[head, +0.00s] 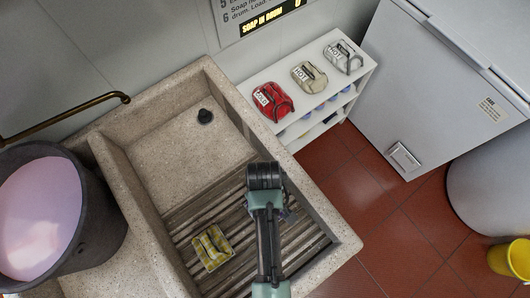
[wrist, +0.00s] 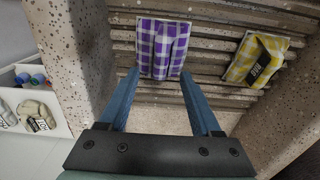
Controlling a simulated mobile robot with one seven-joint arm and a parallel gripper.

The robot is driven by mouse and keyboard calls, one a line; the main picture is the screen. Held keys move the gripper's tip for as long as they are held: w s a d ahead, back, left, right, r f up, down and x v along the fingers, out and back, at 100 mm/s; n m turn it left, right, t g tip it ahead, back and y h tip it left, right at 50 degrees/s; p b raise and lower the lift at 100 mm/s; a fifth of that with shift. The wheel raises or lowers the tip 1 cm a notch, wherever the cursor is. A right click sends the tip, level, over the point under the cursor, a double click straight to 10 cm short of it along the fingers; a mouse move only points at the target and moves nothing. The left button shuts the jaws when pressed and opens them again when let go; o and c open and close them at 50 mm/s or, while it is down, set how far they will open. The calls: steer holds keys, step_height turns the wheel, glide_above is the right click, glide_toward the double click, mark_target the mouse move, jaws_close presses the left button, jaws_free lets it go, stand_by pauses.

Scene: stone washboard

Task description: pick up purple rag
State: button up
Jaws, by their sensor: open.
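The purple and white checked rag (wrist: 162,48) lies folded on the ribbed washboard floor of the stone sink in the wrist view. My gripper (wrist: 160,76) is open, its two blue fingers apart and pointing toward the rag, with the tips near its lower left and right edges. I see nothing between the fingers, and cannot tell how far above the rag they are. In the head view my arm (head: 268,235) reaches over the washboard and hides the purple rag; the fingers are not clear there.
A yellow checked rag (head: 213,247) with a label lies left of my arm. Stone sink walls (head: 325,215) rise around the washboard. A dark bucket (head: 95,215) stands at left. The plain basin floor (head: 180,155) has free room.

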steer(key=shift+s+f, duration=0.2)
steer(key=shift+f, duration=2.95)
steer(key=shift+c, duration=0.2)
jaws_close()
